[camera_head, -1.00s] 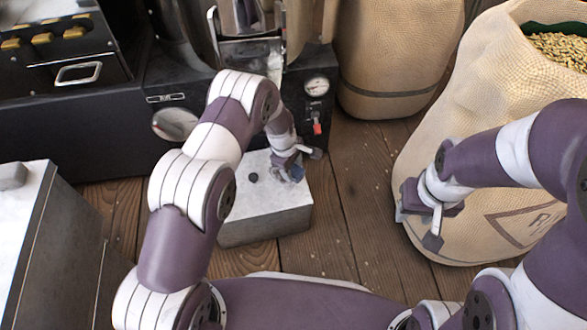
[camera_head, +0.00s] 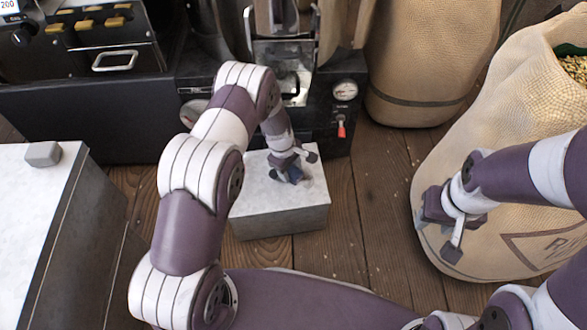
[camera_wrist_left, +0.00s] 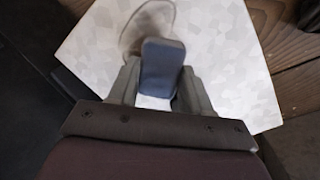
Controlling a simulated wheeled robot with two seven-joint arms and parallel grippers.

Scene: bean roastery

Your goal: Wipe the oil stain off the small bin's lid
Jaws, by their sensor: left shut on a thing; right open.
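The small bin (camera_head: 283,222) has a pale grey lid and stands on the floor before the roaster. My left gripper (camera_head: 292,168) is over the lid and shut on a dark blue pad (camera_wrist_left: 163,68). The pad is low over the lid; I cannot tell whether it touches. In the left wrist view the mottled lid (camera_wrist_left: 222,50) carries a thin brownish curved outline (camera_wrist_left: 124,40), which looks like the stain's edge, partly hidden behind the pad. In the head view my gripper and arm cover part of the lid. My right gripper (camera_head: 440,234) is open and empty beside the sack.
A burlap sack of beans (camera_head: 500,180) stands at right, another sack (camera_head: 425,60) behind. The black roaster with a gauge (camera_head: 345,89) is close behind the bin. A white-topped cabinet (camera_head: 35,215) with a small grey block (camera_head: 43,153) is at left. Wooden floor (camera_head: 375,170) right of the bin is clear.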

